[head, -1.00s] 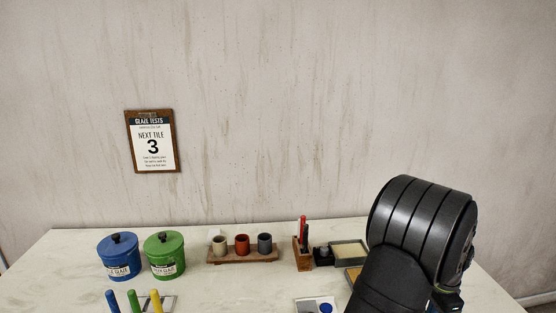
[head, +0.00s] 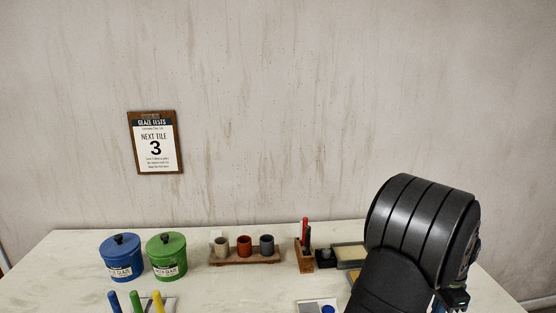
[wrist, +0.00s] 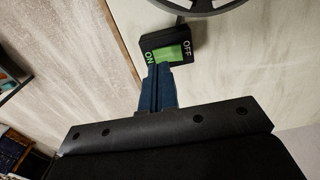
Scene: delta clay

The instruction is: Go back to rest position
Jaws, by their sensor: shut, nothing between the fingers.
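My gripper (wrist: 160,74) shows in the wrist view with its blue fingers pressed together and nothing between them. The fingertips are at the near edge of a black switch box (wrist: 149,42) with a green rocker (wrist: 173,53) marked ON and OFF. Whether they touch it I cannot tell. In the head view my dark arm fills the lower right, and the fingers are mostly hidden behind it or below the frame.
A grey wheel rim (wrist: 205,7) is beside the switch box. On the pale table (head: 70,262) stand a blue jar (head: 121,260), a green jar (head: 167,258), a wooden cup rack (head: 243,258) and a pen holder (head: 304,258).

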